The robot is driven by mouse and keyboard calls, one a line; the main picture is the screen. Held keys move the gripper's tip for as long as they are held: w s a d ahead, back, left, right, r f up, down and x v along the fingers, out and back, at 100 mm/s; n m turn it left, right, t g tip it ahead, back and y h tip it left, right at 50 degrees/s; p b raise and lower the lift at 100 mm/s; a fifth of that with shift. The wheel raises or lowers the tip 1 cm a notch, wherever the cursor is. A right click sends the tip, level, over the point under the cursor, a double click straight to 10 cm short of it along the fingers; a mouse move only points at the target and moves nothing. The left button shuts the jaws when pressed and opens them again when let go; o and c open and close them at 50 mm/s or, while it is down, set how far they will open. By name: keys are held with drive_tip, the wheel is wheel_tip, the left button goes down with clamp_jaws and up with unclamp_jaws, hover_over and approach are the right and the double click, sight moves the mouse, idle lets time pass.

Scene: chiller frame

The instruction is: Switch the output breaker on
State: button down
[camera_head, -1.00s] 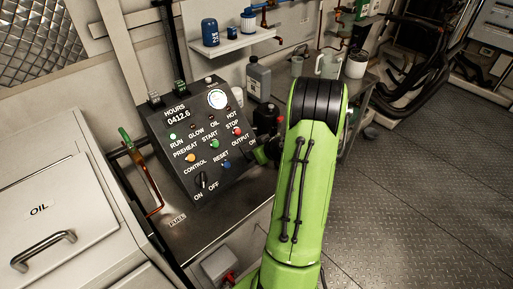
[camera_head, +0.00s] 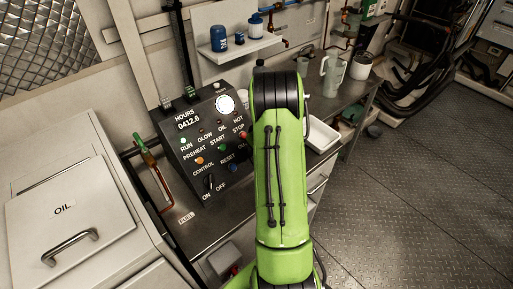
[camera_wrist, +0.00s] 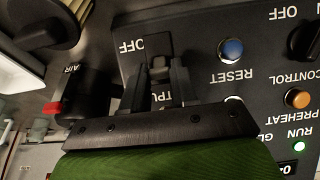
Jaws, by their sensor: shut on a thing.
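The output breaker (camera_wrist: 156,45) is a small dark lever on the black control panel (camera_wrist: 200,60), shown upside down in the wrist view. An "OFF" label is beside it, and a partly covered "OUTPUT" label lies behind my fingers. My gripper (camera_wrist: 158,75) is shut on the lever, one finger on each side. In the head view the control panel (camera_head: 190,150) stands on the counter, and my green arm covers its right part, so the breaker and my gripper are hidden there. The green RUN light is lit.
A blue RESET button (camera_wrist: 231,50) is close beside the breaker. A dark cylinder with a red band (camera_wrist: 78,98) is on the other side. In the head view, a wall shelf (camera_head: 240,48) is above the panel and an oil cabinet (camera_head: 70,215) at left. The floor at right is clear.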

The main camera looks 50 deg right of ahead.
drive_tip(key=c, duration=0.9)
unclamp_jaws()
drive_tip(key=v, duration=1.5)
drive_tip(key=shift+r, duration=0.4)
